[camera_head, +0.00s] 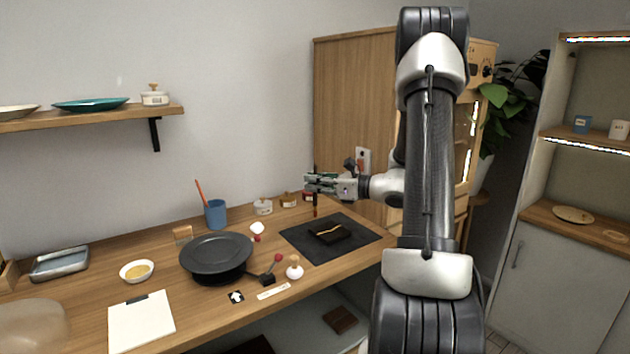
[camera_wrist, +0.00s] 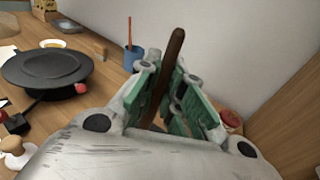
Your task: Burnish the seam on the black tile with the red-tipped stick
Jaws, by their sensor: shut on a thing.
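The black tile (camera_head: 331,239) lies on a dark mat (camera_head: 363,231) at the right of the bench, with a gold seam (camera_head: 325,232) across its top. My gripper (camera_head: 316,186) is above and behind the tile, shut on a dark brown stick (camera_head: 315,209). The stick stands roughly upright and also shows between the green finger pads in the wrist view (camera_wrist: 168,70). Its lower tip is too small to judge, and I see no red on it.
A black round pan (camera_head: 217,255) and a blue cup (camera_head: 215,214) stand to the left. A white-knobbed tool (camera_head: 294,270) and a pale strip (camera_head: 273,291) lie near the front edge. A wooden cabinet (camera_head: 352,100) stands behind.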

